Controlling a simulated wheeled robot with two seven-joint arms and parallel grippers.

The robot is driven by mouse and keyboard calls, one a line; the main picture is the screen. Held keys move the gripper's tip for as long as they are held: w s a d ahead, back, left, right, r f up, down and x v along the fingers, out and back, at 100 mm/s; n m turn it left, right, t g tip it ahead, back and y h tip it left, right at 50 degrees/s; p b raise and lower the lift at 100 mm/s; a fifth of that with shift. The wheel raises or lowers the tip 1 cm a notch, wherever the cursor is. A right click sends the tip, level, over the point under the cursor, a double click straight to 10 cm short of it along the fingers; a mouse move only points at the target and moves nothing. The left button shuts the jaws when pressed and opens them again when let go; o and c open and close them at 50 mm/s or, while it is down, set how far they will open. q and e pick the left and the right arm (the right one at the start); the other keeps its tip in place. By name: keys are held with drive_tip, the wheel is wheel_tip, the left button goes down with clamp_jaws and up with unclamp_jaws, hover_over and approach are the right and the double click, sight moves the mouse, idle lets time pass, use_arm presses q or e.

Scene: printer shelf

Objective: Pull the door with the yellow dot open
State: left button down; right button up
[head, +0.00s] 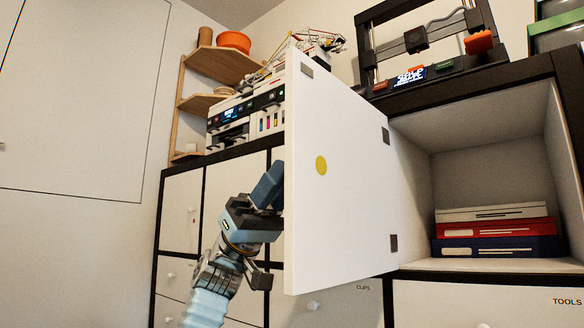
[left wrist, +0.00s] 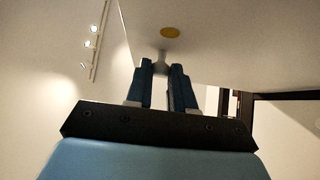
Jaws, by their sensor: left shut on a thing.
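The white door with a yellow dot (head: 340,200) stands swung out from its compartment in the head view. The yellow dot (head: 321,165) is on the face toward me, and dark hinge plates sit along its right edge. My left gripper (head: 270,187) is on the door's other side, at its left edge, partly hidden by the panel. In the left wrist view, the fingers (left wrist: 160,82) are shut on a small pale knob (left wrist: 161,62) on the door, with a yellow dot just above it. My right gripper is in neither view.
The open compartment (head: 490,165) holds a stack of white, red and blue boxes or books (head: 498,230). Printers stand on the cabinet top. Closed doors and drawers lie left of and below the door. A wooden corner shelf (head: 204,95) bears an orange bowl (head: 234,41).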

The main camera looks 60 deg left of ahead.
use_arm(q)
drive_tip(key=shift+r, duration=0.1)
drive_tip(key=c, duration=1)
unclamp_jaws()
drive_tip(key=b+v, duration=0.1)
drive_tip(key=v, duration=1.2)
drive_tip(key=shift+a+f, duration=0.25)
drive_tip(key=shift+f, duration=0.05)
drive_tip(key=shift+s, duration=0.15)
